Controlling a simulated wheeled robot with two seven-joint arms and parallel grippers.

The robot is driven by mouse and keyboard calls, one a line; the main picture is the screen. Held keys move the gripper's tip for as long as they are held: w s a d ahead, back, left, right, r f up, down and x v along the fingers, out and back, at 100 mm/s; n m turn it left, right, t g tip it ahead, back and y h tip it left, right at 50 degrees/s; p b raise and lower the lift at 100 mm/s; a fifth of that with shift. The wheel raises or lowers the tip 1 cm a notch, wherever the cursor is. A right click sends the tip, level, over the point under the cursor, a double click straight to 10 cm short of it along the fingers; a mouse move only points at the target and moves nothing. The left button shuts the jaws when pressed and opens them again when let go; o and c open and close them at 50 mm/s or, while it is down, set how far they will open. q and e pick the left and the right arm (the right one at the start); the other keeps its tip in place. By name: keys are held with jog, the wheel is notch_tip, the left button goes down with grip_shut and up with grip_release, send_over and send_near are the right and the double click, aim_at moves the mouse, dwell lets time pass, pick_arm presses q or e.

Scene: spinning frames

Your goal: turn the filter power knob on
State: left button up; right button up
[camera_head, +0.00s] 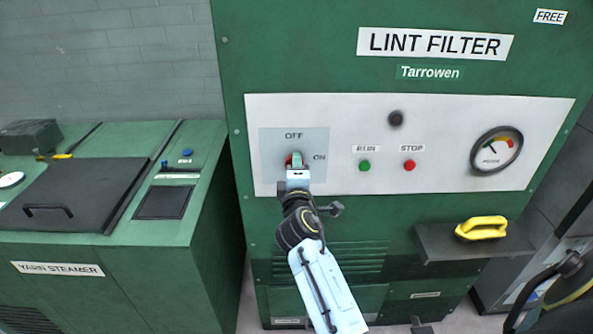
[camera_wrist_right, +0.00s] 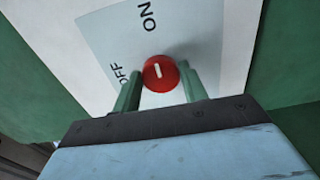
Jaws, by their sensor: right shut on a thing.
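The red filter power knob (camera_head: 289,160) is on the pale switch plate (camera_head: 310,142) at the left of the lint filter's (camera_head: 430,125) white panel. OFF is printed above the knob and ON to its right. My right gripper (camera_head: 296,161) is at the knob and partly covers it. In the right wrist view, its green fingers (camera_wrist_right: 160,84) are shut on the knob (camera_wrist_right: 160,74), one on each side. The knob's white mark stands nearly upright there, pointing roughly toward ON, with OFF at the left. My left gripper is not in view.
A green run button (camera_head: 365,166), a red stop button (camera_head: 409,165) and a gauge (camera_head: 496,150) are right of the knob. A yellow-handled tool (camera_head: 482,228) rests on a dark shelf (camera_head: 440,240). The yarn steamer (camera_head: 100,262) stands at the left.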

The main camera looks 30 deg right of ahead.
jog(key=o, duration=1)
jog(key=shift+c, duration=0.2)
jog(key=b+v, duration=0.1)
jog(key=v, duration=1.2)
jog(key=shift+s, duration=0.25)
